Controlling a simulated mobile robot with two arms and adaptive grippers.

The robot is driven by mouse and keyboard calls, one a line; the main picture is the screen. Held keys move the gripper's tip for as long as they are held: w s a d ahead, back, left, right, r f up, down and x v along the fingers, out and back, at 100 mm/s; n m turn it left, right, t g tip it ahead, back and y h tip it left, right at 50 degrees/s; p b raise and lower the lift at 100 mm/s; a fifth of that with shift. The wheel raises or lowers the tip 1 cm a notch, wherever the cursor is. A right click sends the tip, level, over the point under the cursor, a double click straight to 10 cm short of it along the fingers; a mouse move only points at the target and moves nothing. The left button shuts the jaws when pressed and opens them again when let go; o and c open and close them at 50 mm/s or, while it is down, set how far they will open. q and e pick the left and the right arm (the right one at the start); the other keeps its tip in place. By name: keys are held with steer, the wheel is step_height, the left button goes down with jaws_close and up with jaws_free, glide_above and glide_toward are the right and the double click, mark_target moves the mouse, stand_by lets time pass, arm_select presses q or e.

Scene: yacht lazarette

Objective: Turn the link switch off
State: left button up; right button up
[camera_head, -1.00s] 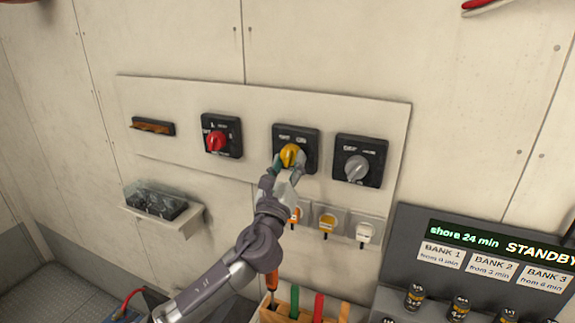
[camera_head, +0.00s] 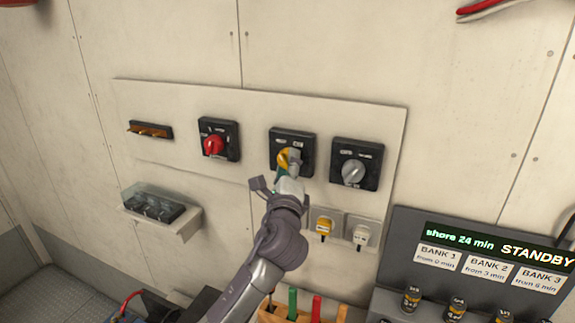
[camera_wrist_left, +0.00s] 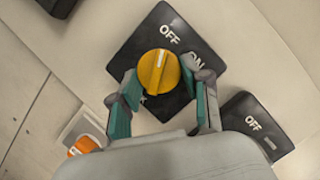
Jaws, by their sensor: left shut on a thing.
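The switch with the yellow knob (camera_head: 284,160) sits on a black square plate (camera_head: 305,143) in the middle of the wall panel; I take it for the link switch. In the left wrist view the yellow knob (camera_wrist_left: 158,72) has a white mark that points roughly at the word OFF; ON is partly hidden by a finger. My left gripper (camera_head: 289,171) is at this knob, its teal-padded fingers (camera_wrist_left: 165,103) on either side of it, shut on it. My right gripper is not in view.
A red knob switch (camera_head: 213,146) is to the left and a grey knob switch (camera_head: 353,171) close on the right. Below are plugs (camera_head: 324,227), a clear-covered box (camera_head: 153,204) on a ledge, a rack of coloured handles (camera_head: 292,304) and a display console (camera_head: 490,245).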

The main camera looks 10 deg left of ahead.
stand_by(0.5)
arm_select(q)
steer(key=o, duration=1.2)
steer(key=shift+c, duration=0.2)
steer(key=v, duration=1.2)
